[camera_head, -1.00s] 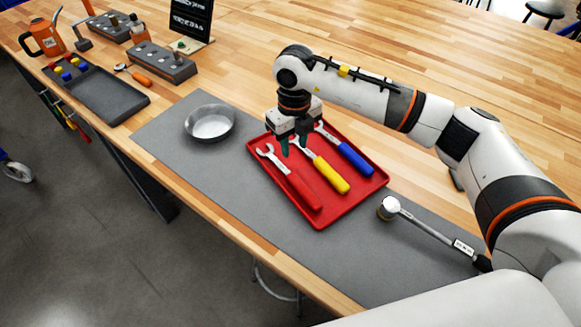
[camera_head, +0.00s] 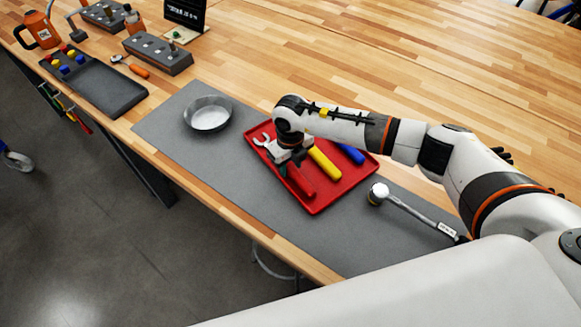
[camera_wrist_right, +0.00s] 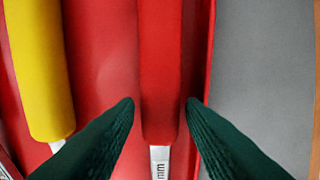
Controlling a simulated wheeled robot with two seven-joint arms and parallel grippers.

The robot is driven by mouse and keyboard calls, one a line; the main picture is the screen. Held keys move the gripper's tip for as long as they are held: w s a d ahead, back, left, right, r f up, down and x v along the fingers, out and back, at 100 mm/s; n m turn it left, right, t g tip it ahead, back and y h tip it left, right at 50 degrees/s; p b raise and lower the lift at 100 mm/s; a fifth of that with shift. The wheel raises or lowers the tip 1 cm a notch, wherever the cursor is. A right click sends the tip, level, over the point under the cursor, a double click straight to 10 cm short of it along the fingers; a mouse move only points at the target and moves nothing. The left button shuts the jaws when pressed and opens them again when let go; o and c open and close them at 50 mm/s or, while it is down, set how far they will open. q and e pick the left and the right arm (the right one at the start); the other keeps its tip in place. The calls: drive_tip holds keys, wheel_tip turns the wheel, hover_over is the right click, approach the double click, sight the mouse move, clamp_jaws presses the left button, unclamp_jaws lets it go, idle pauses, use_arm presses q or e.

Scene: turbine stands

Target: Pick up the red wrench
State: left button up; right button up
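The red wrench (camera_head: 301,184) lies in the red tray (camera_head: 318,208), its silver open jaw at the tray's far left end. My right gripper (camera_head: 286,167) is low over this wrench and hides part of it in the head view. In the right wrist view, the red handle (camera_wrist_right: 160,65) runs between the two dark green fingers of the right gripper (camera_wrist_right: 160,104). The fingers are apart, one on each side of the handle near its silver shaft, with a narrow gap showing at each side. My left gripper is not in view.
Yellow (camera_head: 325,163) and blue (camera_head: 351,153) handled tools lie beside the red wrench. A metal bowl (camera_head: 208,115) stands on the grey mat (camera_head: 175,130) to the left. A long ratchet-like tool (camera_head: 415,212) lies right of the tray. The mat between bowl and tray is clear.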

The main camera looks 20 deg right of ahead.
sight(291, 167)
clamp_jaws()
drive_tip(key=shift+r, duration=0.2)
wheel_tip(291, 167, up, 10)
drive_tip(key=b, duration=0.3)
drive_tip(key=shift+c, duration=1.6)
unclamp_jaws()
drive_tip(key=shift+f, duration=0.15)
clamp_jaws()
